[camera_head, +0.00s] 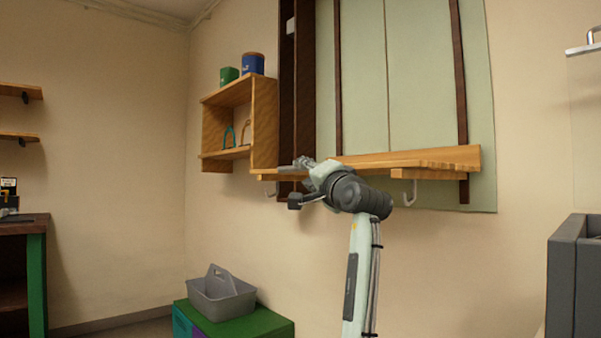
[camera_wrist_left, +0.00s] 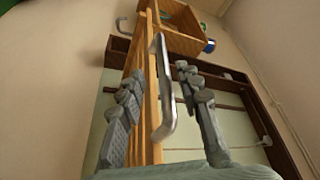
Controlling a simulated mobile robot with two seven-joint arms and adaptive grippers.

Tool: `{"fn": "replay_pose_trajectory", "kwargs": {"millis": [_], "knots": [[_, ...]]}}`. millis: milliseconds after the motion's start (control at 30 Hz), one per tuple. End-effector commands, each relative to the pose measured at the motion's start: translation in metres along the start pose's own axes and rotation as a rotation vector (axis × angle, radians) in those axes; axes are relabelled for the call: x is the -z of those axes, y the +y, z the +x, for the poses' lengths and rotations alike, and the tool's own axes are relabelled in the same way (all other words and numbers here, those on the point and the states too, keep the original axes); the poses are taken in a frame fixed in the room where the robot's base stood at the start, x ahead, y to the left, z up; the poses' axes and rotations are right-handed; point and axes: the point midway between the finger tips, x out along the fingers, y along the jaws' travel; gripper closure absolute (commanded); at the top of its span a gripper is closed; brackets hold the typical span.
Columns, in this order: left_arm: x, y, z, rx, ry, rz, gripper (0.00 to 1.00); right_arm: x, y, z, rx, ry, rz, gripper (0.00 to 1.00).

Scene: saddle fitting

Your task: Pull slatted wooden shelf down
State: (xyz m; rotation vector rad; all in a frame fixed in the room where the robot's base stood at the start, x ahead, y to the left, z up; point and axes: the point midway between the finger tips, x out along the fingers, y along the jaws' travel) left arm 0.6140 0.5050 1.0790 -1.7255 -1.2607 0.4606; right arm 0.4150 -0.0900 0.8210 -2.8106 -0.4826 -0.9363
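The slatted wooden shelf (camera_head: 440,157) is mounted level low on the pale green panel. In the left wrist view its wooden slats (camera_wrist_left: 155,95) run up the middle. A metal handle (camera_wrist_left: 163,90) stands out from the slats. Pale hook-like handles also hang under the shelf in the head view, one at its right part (camera_head: 411,192). My left gripper (camera_head: 298,181) is at the shelf's left end. In the left wrist view its fingers (camera_wrist_left: 162,112) are spread apart, with the handle and slats appearing between them. Contact cannot be told. My right gripper is not in view.
A wooden wall box (camera_head: 264,125) with green and blue tins is left of the shelf. Dark vertical rails (camera_head: 297,80) run up the panel. Below stands a green-topped cabinet (camera_head: 250,325) with a grey caddy (camera_head: 222,298). A grey bin (camera_head: 562,270) is at right.

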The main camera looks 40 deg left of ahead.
Motion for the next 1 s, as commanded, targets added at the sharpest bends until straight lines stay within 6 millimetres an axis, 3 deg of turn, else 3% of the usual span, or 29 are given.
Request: {"fn": "replay_pose_trajectory", "kwargs": {"millis": [200, 400, 1000], "knots": [[0.0, 0.001, -0.047, -0.003, 0.001, 0.0, 0.66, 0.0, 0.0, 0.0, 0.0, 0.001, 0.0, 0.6], [-0.001, 0.001, -0.071, -0.002, -0.001, 0.001, 0.66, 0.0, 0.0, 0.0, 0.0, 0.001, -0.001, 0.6], [-0.001, 0.001, -0.077, -0.001, -0.001, 0.001, 0.66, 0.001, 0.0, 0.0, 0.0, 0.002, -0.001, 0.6]]}}
